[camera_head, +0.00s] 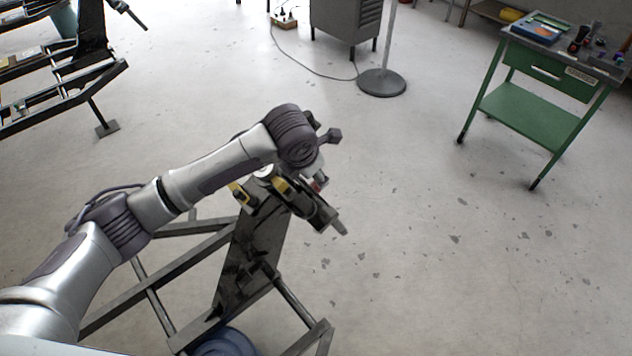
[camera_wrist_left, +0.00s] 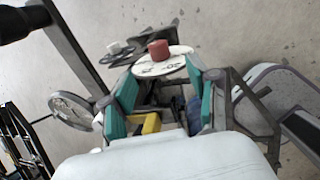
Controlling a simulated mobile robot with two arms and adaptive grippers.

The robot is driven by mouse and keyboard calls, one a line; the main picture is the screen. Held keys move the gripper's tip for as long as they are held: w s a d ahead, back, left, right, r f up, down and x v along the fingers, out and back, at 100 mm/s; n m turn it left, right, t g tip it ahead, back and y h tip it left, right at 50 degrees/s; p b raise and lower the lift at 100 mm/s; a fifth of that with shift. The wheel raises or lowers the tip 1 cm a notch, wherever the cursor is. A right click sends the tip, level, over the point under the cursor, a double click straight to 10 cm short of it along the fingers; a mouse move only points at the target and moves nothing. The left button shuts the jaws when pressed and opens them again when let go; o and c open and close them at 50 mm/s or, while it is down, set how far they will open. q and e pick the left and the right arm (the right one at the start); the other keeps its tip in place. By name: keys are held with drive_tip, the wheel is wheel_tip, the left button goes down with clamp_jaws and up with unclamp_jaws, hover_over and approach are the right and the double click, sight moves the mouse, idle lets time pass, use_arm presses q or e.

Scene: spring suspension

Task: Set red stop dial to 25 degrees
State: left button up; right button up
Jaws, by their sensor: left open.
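The stop dial shows in the left wrist view as a red knob (camera_wrist_left: 158,48) above a round white dial plate (camera_wrist_left: 163,64) with dark markings, too small to read for an exact angle. My left gripper (camera_wrist_left: 162,84) is open, its two teal pads apart on either side of the mechanism below the dial plate. The red knob lies just beyond the fingertips, and no pad is seen touching it. In the head view a small red part (camera_head: 317,184) shows below my left wrist, which hides much of the mechanism. My right gripper is not in view.
A dark metal frame (camera_head: 245,262) carries the mechanism. A grey handwheel (camera_wrist_left: 73,110) is at left in the wrist view, with a yellow part (camera_wrist_left: 151,123) between the pads. A green cart (camera_head: 535,115) and a round pole base (camera_head: 382,83) stand farther off; the floor at right is clear.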

use_arm(q)
drive_tip(key=x, duration=0.9)
drive_tip(key=shift+w+a+f, duration=0.1)
drive_tip(key=shift+a+f, duration=0.05)
drive_tip(key=shift+f, duration=0.2)
drive_tip(key=shift+c, duration=0.4)
clamp_jaws()
